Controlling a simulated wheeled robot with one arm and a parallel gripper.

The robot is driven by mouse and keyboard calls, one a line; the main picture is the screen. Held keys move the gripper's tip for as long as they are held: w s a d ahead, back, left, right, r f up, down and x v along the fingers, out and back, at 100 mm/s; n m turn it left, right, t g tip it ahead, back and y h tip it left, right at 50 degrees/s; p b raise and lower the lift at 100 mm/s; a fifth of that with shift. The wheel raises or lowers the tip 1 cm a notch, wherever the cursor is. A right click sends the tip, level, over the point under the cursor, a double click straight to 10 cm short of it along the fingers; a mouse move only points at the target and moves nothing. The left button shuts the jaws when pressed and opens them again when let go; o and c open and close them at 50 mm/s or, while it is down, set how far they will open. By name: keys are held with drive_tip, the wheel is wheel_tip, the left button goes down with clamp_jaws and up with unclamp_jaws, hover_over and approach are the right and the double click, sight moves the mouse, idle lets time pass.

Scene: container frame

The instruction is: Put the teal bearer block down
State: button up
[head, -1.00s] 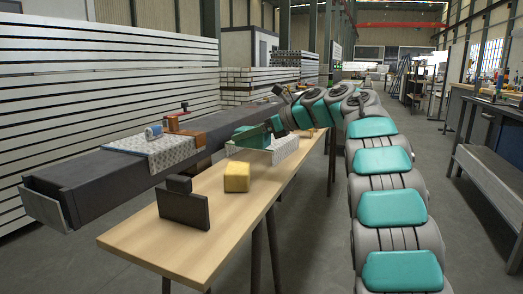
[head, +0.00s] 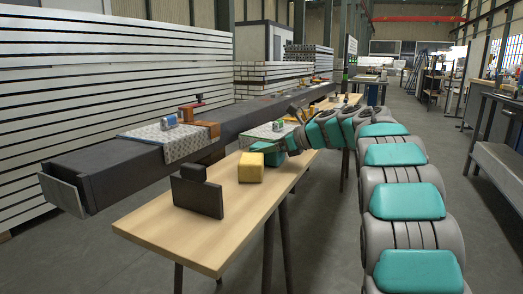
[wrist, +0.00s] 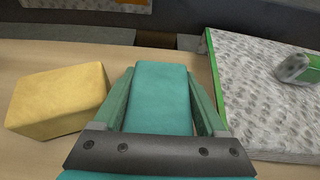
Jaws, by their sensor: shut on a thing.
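The teal bearer block (wrist: 160,95) lies lengthwise between the two green fingers of my gripper (wrist: 165,108) in the wrist view. My gripper is shut on it. In the head view the teal block (head: 262,147) shows just behind the yellow block, low over the wooden table (head: 170,232), with my gripper (head: 274,153) at its right. I cannot tell whether its underside touches the table.
The yellow block (wrist: 60,100) is close at the left, apart from the teal block. A grey patterned mat with green edging (wrist: 262,105) is close at the right. A dark upright block (head: 198,192) stands nearer on the table. A long dark beam (head: 100,180) runs along the left.

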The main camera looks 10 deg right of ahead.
drive_tip(key=shift+f, duration=0.15)
drive_tip(key=o, duration=1)
drive_tip(key=shift+o, duration=0.2)
drive_tip(key=shift+r, duration=0.2)
drive_tip(key=b+v, duration=0.1)
drive_tip(key=v, duration=1.1)
drive_tip(key=shift+s+f, duration=0.1)
